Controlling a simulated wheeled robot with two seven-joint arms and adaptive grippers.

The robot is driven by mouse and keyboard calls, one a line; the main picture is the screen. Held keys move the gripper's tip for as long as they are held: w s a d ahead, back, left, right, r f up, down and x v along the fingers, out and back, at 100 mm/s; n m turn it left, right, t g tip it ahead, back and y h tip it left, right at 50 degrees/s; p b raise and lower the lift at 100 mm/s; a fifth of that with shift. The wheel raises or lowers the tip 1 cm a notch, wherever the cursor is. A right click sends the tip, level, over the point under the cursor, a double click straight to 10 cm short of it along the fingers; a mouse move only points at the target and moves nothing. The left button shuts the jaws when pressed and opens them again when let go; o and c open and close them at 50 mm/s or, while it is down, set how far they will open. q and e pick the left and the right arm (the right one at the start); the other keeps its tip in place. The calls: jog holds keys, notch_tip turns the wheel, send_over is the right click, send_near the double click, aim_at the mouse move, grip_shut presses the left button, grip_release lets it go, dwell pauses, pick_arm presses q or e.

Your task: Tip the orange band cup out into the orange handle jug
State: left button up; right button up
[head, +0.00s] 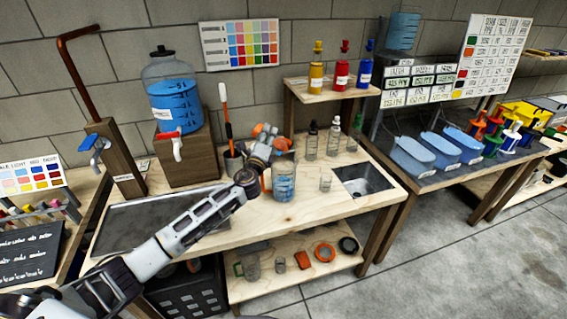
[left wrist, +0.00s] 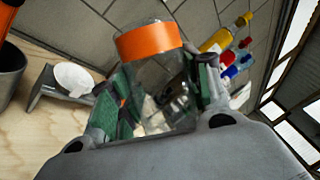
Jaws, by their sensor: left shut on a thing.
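A clear cup with an orange band (left wrist: 150,42) is held between the green-padded fingers of my left gripper (left wrist: 155,105); its contents are unclear. In the head view my left gripper (head: 268,150) is over the bench, just above and left of the orange handle jug (head: 284,184). The jug stands upright on the bench, clear with blue markings, its orange handle on the left. The gripper covers part of its rim area. The cup is small and partly hidden there, so its exact tilt is unclear. My right gripper is out of view.
A brush stands in a dark holder (head: 232,165) behind the gripper. A water dispenser (head: 174,100) on a wooden block is at the left. Dropper bottles (head: 334,136) and small clear glasses (head: 325,183) stand right of the jug. A sink (head: 363,180) is at the bench's right.

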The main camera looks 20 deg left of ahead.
pick_arm(q)
jog(key=shift+s+d+r+m+t+h, duration=0.1)
jog(key=shift+d+r+m+t+h, duration=0.15)
jog(key=shift+d+m, duration=0.4)
jog(key=shift+s+d+r+m+t+h, duration=0.1)
jog(key=shift+d+r+m+h, duration=0.2)
jog(key=shift+m, duration=0.65)
dwell(0.7)
jog(key=shift+a, duration=0.15)
dwell(0.7)
jog(key=n, duration=0.1)
jog(key=a+f+n+y, duration=0.1)
jog(key=a+n+g, duration=0.1)
jog(key=n, duration=0.1)
jog(key=shift+w+f, duration=0.2)
jog(key=shift+f, duration=0.05)
jog(key=shift+a+f+n, duration=0.2)
jog(key=shift+n, duration=0.2)
jog(key=shift+a+f+g+y, duration=0.1)
jog(key=shift+f+g+y, duration=0.05)
jog(key=shift+g+y, duration=0.15)
